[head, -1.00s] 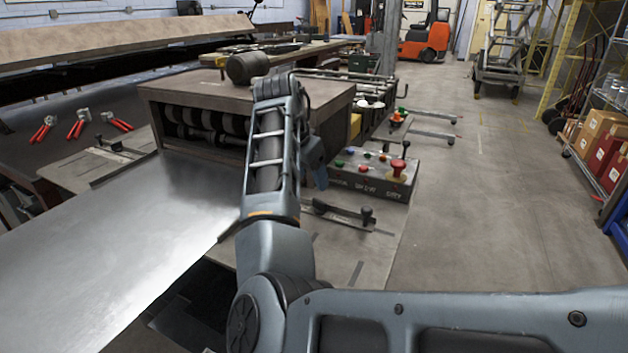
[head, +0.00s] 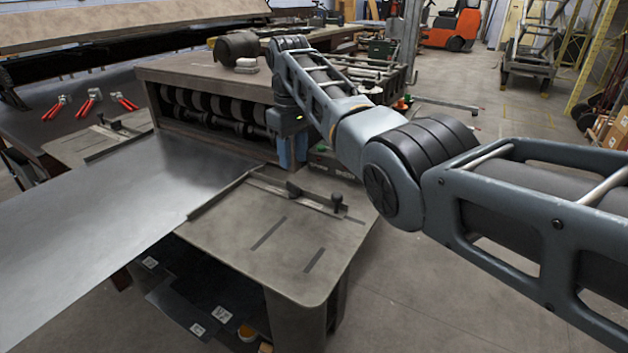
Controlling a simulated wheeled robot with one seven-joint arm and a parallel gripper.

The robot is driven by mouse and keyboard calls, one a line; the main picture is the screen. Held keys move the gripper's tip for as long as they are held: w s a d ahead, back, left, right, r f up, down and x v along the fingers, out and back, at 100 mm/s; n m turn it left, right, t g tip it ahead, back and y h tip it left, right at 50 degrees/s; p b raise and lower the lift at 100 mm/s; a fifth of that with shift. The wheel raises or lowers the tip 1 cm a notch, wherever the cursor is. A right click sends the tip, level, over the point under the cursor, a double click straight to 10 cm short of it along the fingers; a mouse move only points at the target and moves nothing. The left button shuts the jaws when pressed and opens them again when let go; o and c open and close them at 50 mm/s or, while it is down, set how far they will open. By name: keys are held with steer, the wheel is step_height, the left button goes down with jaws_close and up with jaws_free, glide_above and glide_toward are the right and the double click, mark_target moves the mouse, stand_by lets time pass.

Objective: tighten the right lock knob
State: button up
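The right guide (head: 300,193) lies on the grey front table of the forming machine, along the right edge of the metal sheet (head: 110,225). A black lock knob (head: 337,201) stands upright near its right end. My gripper (head: 292,160) points down in front of the machine's right front corner, above and left of this knob and apart from it in the picture. Its fingertips are small and partly merge with the dark background, so their opening is unclear. I see nothing held in it. A left guide (head: 105,145) with a small knob (head: 101,118) sits across the sheet.
The roller machine (head: 205,80) stands behind the sheet, with a motor (head: 237,47) on top. My forearm covers most of the control box. Red-handled tools (head: 90,103) lie at the left. The table front (head: 270,245) is clear. An orange forklift (head: 452,25) stands far back.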

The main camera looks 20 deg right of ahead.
mark_target(294, 185)
step_height(294, 185, down, 7)
steer(key=shift+f, duration=0.2)
steer(key=shift+c, duration=0.4)
jaws_close()
